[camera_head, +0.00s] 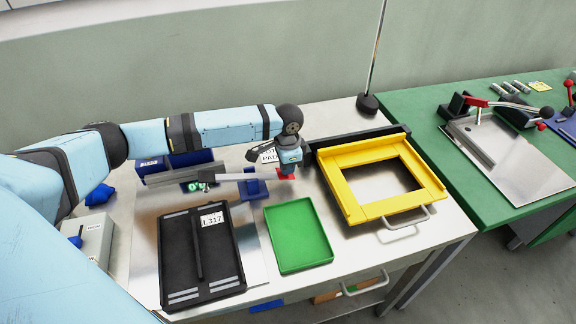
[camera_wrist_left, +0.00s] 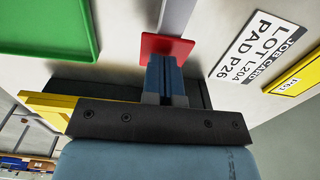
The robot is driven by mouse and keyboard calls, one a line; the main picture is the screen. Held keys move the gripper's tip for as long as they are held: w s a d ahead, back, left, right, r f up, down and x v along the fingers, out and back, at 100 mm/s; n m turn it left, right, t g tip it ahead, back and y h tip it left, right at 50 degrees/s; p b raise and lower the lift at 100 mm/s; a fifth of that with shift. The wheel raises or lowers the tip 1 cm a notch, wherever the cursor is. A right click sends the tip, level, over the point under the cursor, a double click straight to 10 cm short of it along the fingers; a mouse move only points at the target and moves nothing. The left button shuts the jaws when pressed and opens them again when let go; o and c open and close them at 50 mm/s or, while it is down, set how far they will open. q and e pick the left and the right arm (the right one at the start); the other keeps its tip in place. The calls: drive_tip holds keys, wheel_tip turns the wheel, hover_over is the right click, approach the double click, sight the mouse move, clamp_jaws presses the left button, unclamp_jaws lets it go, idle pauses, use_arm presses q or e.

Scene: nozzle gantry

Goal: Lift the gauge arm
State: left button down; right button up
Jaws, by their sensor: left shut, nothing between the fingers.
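The gauge arm (camera_head: 235,177) is a thin grey bar running left to right over the table, close to level, with a red pad at its right end (camera_head: 286,175). In the left wrist view the red pad (camera_wrist_left: 155,46) lies just beyond my fingertips, with the grey bar (camera_wrist_left: 177,15) behind it. My left gripper (camera_head: 288,167) is shut with nothing in it. Its blue fingertips (camera_wrist_left: 163,62) overlap the pad's edge in the wrist view; I cannot tell whether they touch it. A small blue block (camera_head: 254,188) stands by the bar. My right gripper is not in view.
A black tray marked L317 (camera_head: 174,250) and a green tray (camera_head: 301,261) lie in front. A yellow frame (camera_head: 350,205) stands to the right. A job card (camera_wrist_left: 254,45) lies near the gripper. A metal rod on a black base (camera_head: 368,104) stands behind. A green table (camera_head: 455,166) adjoins at right.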

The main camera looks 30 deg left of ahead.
use_arm(q)
drive_tip(key=r+p, duration=0.2)
drive_tip(key=p, duration=0.1)
drive_tip(key=r+p, duration=0.1)
drive_tip(key=r, duration=0.1)
drive_tip(key=shift+w+d, duration=0.25)
wheel_tip(320, 180, up, 10)
drive_tip(key=shift+f+b, duration=0.2)
drive_tip(key=shift+b, duration=0.2)
